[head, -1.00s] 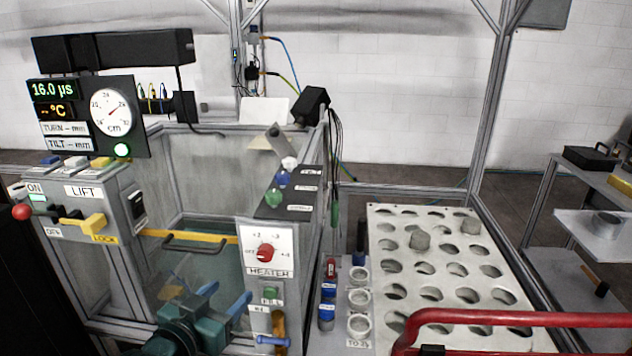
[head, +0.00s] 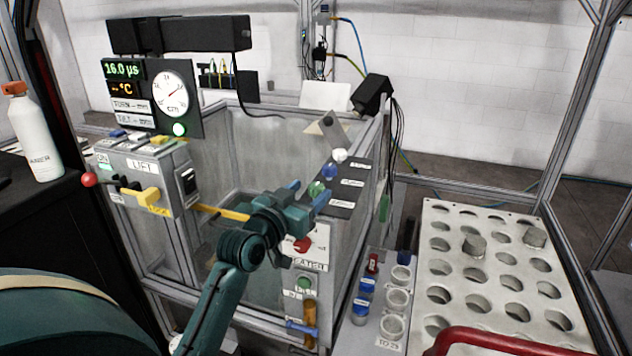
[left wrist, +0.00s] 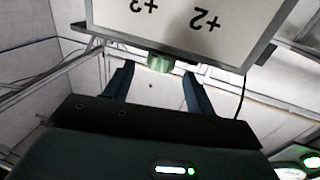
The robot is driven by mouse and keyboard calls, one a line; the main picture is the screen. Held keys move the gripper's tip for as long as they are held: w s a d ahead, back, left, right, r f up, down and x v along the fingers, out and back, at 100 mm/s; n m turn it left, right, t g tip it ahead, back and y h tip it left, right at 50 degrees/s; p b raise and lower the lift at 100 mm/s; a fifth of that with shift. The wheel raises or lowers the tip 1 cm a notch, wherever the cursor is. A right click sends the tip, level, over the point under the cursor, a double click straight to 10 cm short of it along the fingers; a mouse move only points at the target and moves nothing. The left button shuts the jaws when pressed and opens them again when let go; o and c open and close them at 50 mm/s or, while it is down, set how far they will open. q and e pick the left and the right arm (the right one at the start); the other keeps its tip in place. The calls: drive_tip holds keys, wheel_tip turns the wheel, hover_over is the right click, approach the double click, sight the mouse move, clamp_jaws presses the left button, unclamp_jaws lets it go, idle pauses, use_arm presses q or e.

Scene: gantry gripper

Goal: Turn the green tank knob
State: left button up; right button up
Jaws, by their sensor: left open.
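The green tank knob (head: 316,188) is the nearest of three round knobs on the black sloping panel at the tank's right side. My left gripper (head: 307,192) is open, and in the head view its blue fingertips lie on either side of the knob. My right gripper is not in view.
A blue knob (head: 330,171) and a white knob (head: 340,155) sit just behind the green one. The heater panel with its red knob (head: 302,244) is below my gripper. A perforated rack (head: 455,222) stands at right, a red rail (head: 500,340) in front of it.

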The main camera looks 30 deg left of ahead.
sight(311, 190)
use_arm(q)
drive_tip(key=shift+w, duration=1.8)
drive_tip(key=shift+c, duration=0.6)
drive_tip(key=c, duration=0.9)
drive_tip(key=shift+o, duration=0.2)
